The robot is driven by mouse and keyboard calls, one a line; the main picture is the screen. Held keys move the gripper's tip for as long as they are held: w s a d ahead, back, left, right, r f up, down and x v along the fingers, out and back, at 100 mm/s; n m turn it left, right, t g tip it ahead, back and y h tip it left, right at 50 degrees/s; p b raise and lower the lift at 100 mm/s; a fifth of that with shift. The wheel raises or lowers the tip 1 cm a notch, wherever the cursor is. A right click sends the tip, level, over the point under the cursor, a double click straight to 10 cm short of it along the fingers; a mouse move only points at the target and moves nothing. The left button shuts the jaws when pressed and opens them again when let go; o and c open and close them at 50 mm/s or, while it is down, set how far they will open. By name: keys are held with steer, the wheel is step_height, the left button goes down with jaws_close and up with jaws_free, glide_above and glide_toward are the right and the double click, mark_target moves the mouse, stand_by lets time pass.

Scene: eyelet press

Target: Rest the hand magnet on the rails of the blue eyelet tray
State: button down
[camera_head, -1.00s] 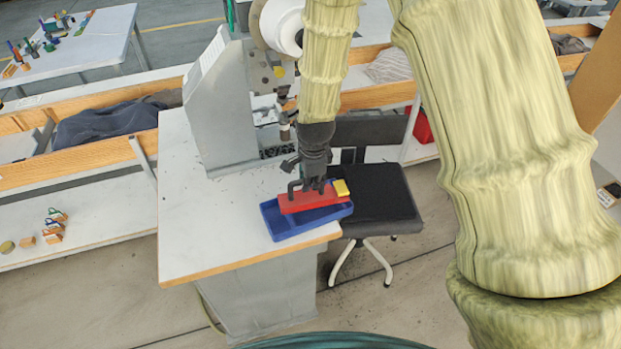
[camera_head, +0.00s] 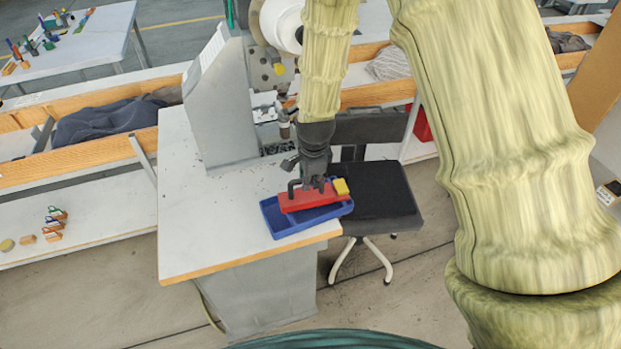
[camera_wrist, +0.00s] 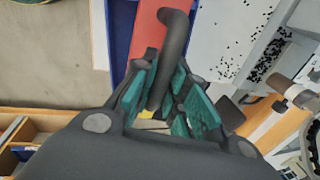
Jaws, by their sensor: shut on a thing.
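The blue eyelet tray (camera_head: 280,228) sits at the front right corner of the table, directly under the magnet. The red bar lies over the tray's rear part. I cannot tell whether it touches the rails, which are partly hidden beneath it.
The tray is on a white table (camera_head: 200,245) with a grey press (camera_head: 218,110) behind it. The table's left part is clear. Small dark bits are scattered near the press in the wrist view (camera_wrist: 262,62).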

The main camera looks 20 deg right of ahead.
steer(key=shift+f, duration=0.2)
steer(key=c, duration=1.3)
jaws_free()
steer(key=shift+c, duration=0.2)
